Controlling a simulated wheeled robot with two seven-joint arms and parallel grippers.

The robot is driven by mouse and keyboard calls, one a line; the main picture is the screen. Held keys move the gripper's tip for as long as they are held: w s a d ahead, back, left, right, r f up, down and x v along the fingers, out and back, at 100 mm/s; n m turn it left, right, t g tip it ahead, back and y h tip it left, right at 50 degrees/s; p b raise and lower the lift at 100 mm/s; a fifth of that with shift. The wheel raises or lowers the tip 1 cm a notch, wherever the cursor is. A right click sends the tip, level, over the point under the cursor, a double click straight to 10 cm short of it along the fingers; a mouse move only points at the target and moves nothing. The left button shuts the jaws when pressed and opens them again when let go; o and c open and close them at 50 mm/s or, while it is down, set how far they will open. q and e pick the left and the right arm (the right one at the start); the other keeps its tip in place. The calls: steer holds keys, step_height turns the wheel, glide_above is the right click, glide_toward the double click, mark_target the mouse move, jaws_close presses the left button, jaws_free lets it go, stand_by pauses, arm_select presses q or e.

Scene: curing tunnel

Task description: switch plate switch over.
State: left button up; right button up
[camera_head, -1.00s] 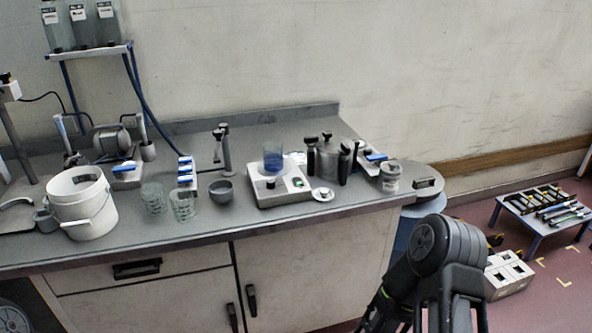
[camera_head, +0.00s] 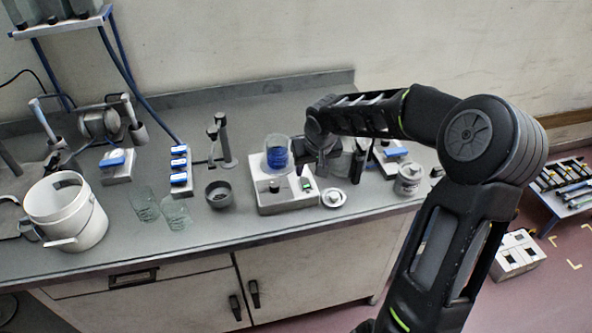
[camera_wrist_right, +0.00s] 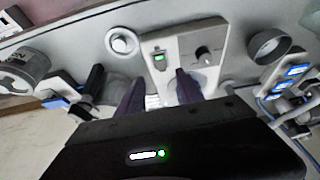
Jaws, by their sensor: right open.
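The white plate unit (camera_head: 288,206) stands on the bench with a beaker of blue liquid (camera_head: 277,150) on top. Its front has a dark knob (camera_head: 274,187) and a small green-lit switch (camera_head: 307,184). In the right wrist view the switch (camera_wrist_right: 159,58) and knob (camera_wrist_right: 203,56) show on the pale unit (camera_wrist_right: 178,45). My right gripper (camera_wrist_right: 159,82) is open and empty, its two dark fingers apart and pointing towards the unit, the switch seen between and beyond them. In the head view it is by the unit's right rear, mostly hidden by my wrist. My left gripper is out of view.
A small round lidded dish (camera_head: 333,198) sits right of the unit, a grey bowl (camera_head: 219,194) left. Glass beakers (camera_head: 176,213), a white bucket (camera_head: 68,212), a blue-switch strip (camera_head: 180,172) and a lidded can (camera_head: 409,180) share the bench. The front edge is mostly clear.

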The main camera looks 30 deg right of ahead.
mark_target(305, 183)
steer(key=shift+p+x, duration=0.45)
steer(key=shift+x, duration=3.5)
steer(key=shift+s+a+f, duration=0.1)
steer(key=shift+a, duration=0.05)
steer(key=shift+c, duration=0.2)
jaws_close()
